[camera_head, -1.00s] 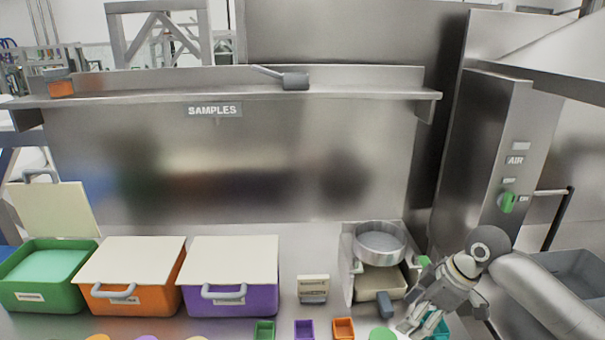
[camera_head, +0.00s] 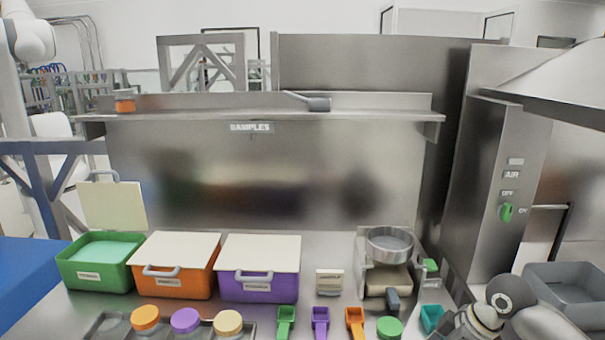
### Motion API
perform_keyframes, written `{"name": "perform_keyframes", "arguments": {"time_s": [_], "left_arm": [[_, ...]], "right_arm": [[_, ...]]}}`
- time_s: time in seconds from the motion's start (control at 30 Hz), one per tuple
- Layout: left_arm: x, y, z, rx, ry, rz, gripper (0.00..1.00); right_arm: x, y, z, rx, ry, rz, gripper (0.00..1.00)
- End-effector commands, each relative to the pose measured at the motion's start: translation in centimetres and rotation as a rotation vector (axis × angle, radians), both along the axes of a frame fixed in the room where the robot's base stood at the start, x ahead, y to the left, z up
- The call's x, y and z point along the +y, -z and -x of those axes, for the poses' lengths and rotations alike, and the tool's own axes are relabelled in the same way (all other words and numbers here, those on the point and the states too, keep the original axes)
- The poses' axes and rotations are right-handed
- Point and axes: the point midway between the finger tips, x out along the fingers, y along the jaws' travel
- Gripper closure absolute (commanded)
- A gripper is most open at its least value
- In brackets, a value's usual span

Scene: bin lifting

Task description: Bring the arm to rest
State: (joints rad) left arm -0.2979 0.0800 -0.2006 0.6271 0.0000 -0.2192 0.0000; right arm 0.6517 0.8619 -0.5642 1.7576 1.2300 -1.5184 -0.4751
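My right arm (camera_head: 545,322) comes in at the bottom right corner of the head view. Its wrist is beside the small teal container (camera_head: 432,318) on the steel bench. The fingers of the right gripper are cut off by the lower picture edge or hidden by the wrist, so I cannot tell whether they are open. My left gripper does not show.
A green bin (camera_head: 100,270) with a raised lid, an orange bin (camera_head: 172,283) and a purple bin (camera_head: 259,287) stand on the left. Scoops, including a purple one (camera_head: 320,322), lie in front. A sieve (camera_head: 389,245) stands right of centre. A grey tub (camera_head: 568,290) is far right.

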Motion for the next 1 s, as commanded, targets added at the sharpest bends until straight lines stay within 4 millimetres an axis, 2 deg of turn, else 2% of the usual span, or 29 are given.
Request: {"name": "perform_keyframes", "arguments": {"time_s": [0.27, 0.47, 0.6, 0.73, 0.83, 1.0], "left_arm": [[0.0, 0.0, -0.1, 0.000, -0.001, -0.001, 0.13], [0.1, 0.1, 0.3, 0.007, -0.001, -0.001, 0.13], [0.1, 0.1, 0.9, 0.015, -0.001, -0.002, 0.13], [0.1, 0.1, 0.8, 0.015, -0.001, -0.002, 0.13], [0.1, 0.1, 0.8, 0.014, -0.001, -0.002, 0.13], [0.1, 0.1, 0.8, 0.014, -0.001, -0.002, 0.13]], "right_arm": [[3.2, 3.8, 2.5, 0.012, 0.002, 0.008, 0.33], [6.3, 7.1, 5.5, 0.014, 0.030, 0.002, 0.33], [9.0, 9.7, 8.9, 0.012, 0.097, -0.014, 0.33], [10.5, 11.2, 12.2, 0.009, 0.203, -0.031, 0.33], [10.9, 12.0, 14.7, 0.011, 0.305, -0.039, 0.33], [10.1, 12.7, 18.8, 0.020, 0.503, -0.028, 0.33]]}}
